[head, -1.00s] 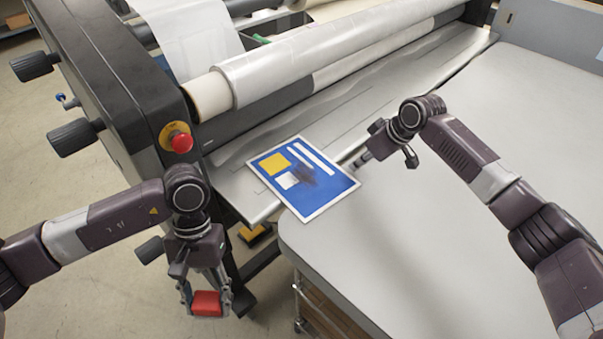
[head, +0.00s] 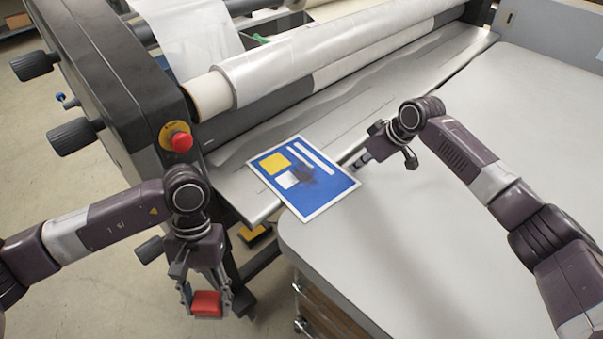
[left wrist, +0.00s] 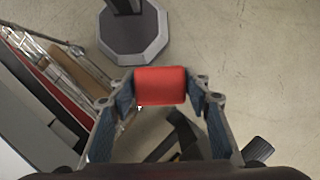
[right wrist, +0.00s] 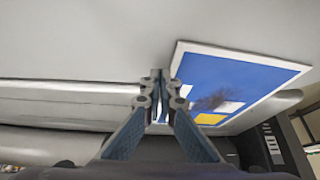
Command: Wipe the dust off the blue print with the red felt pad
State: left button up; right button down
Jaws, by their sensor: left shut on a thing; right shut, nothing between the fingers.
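The blue print (head: 325,190) has a white border, a yellow square and white patches. It lies across the laminator's front ledge and the edge of the grey table. A dark dust smudge (head: 304,174) shows near its middle, and also in the right wrist view (right wrist: 209,102). My left gripper (head: 206,304) is shut on the red felt pad (left wrist: 160,86) and holds it over the floor, left of the table and clear of the print. My right gripper (right wrist: 157,78) is shut and empty, its fingertips beside the print's right edge; I cannot tell whether they touch it.
The laminator (head: 120,100) stands at the back left with rollers, black knobs and a red stop button (head: 182,142). The grey table (head: 400,250) is clear apart from the print and my right arm above it. A gap over the floor lies between my left gripper and the table.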

pick_arm(q)
jog(key=shift+f, duration=0.25)
pick_arm(e)
jog(key=shift+f, duration=0.6)
pick_arm(q)
jog(key=shift+r, duration=0.15)
pick_arm(e)
jog(key=shift+r, duration=0.2)
